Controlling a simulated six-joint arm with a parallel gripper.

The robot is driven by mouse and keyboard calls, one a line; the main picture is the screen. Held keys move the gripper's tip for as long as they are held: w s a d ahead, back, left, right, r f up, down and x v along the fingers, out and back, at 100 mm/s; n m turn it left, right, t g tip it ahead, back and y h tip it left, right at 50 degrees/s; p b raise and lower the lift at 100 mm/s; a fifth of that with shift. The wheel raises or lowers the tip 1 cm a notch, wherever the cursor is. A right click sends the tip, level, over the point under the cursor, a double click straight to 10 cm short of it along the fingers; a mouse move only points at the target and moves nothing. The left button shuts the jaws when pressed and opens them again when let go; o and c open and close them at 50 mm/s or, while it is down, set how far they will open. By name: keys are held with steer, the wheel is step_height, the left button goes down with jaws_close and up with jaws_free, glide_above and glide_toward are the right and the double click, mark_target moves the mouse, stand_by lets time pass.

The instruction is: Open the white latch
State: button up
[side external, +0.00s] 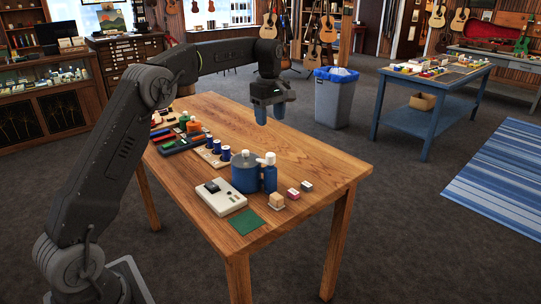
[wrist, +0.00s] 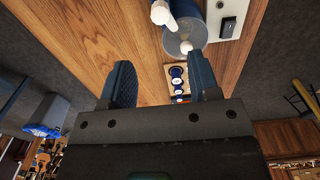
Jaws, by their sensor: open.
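I cannot make out for certain which part is the white latch. A blue round canister (side external: 246,174) with a small white piece on its lid stands on the wooden table. Close beside it stands a slim blue bottle (side external: 270,178) with a white top. A white box (side external: 222,198) with a dark switch lies in front of the canister. My gripper (side external: 270,112) hangs above the far part of the table, open and empty, apart from these things. In the wrist view, beyond my open fingers (wrist: 159,67), the canister (wrist: 186,36), bottle top (wrist: 160,13) and box (wrist: 232,14) show near the upper edge.
Blue-topped spools (side external: 217,146) stand in a wooden holder left of the canister. A dark tray (side external: 182,143) lies farther left. Small blocks (side external: 293,194) and a green square (side external: 247,222) lie near the front. The table's right side (side external: 315,165) is clear.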

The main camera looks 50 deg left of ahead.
mark_target(271, 154)
step_height(271, 154, down, 13)
steer(key=shift+r, duration=0.1)
stand_by(0.3)
steer(key=c, duration=0.9)
